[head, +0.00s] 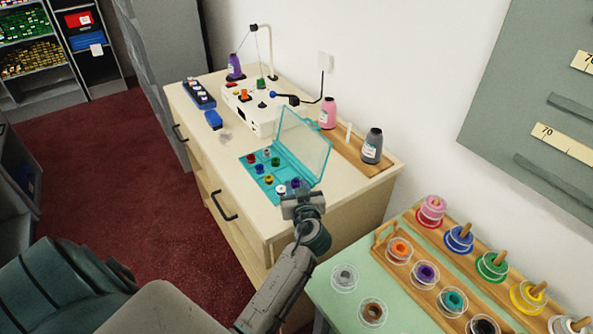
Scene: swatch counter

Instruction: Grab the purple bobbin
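A clear-rimmed bobbin with purple thread (425,274) sits on the wooden rack on the green table at the lower right, between an orange bobbin (399,250) and a teal bobbin (452,301). Small purple or dark-blue bobbins also lie in the open teal case (252,159) on the cream cabinet; one (295,183) is close beside my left gripper. My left gripper (303,197) is over the case's near end. Its fingers are small and seen from behind, so I cannot tell whether they are open. My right gripper is not in view.
A white sewing device (255,122) stands on the cabinet (335,215), with a purple thread cone (234,67) behind it. Pink (328,113) and grey (372,147) cones stand on a wooden board along the wall. The case's clear lid (303,140) stands raised. Loose bobbins lie on the green table (330,295).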

